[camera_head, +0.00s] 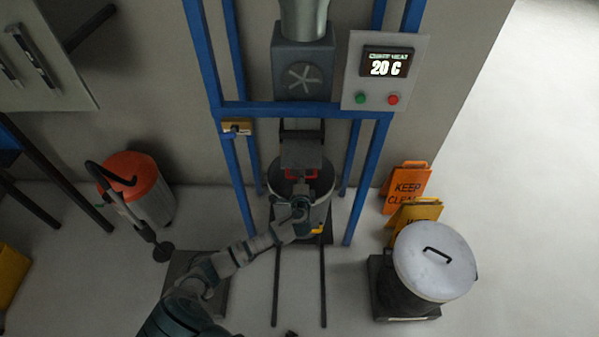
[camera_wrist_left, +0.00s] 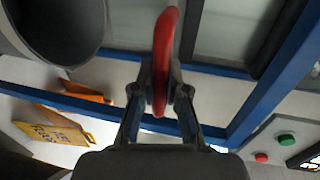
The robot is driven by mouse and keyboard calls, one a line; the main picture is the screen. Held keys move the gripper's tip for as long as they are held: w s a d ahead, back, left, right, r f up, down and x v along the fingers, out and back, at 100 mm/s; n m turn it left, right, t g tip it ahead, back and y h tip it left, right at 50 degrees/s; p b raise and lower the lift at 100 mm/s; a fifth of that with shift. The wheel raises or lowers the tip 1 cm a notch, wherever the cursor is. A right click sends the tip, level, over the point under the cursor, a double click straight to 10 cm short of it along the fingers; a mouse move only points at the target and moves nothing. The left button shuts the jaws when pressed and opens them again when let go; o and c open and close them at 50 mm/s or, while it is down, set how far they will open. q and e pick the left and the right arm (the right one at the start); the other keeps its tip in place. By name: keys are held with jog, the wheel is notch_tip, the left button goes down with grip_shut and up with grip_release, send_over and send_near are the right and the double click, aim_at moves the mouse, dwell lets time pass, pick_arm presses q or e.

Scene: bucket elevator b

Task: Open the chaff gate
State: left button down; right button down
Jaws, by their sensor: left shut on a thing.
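A red handle (camera_head: 293,174) shows at the lower end of the grey chute (camera_head: 302,152), in the middle of the blue frame and above the bucket (camera_head: 318,214). I take it for the chaff gate's handle; the gate plate itself is not clear. In the left wrist view the red handle (camera_wrist_left: 166,45) stands between the fingers as a curved bar. My left gripper (camera_head: 300,188) reaches up from below and is shut on it, also seen in the left wrist view (camera_wrist_left: 160,88). The arm hides part of the bucket. My right gripper is not in view.
Blue posts (camera_head: 236,175) flank the chute closely. A lidded bucket (camera_head: 435,262) and warning signs (camera_head: 408,185) stand right; an orange-topped vacuum (camera_head: 135,185) stands left. Two rails (camera_head: 323,285) run along the floor.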

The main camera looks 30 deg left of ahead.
pick_arm(q)
jog(key=shift+s+d+f, duration=0.15)
jog(key=shift+d+f, duration=0.05)
jog(key=c, duration=1.2)
grip_release()
jog(key=shift+a, duration=0.15)
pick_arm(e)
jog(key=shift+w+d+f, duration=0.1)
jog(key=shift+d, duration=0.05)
pick_arm(q)
jog(key=shift+a, duration=0.1)
jog(key=v, duration=1.1)
jog(key=shift+s+d, duration=0.25)
jog(key=shift+d, duration=0.05)
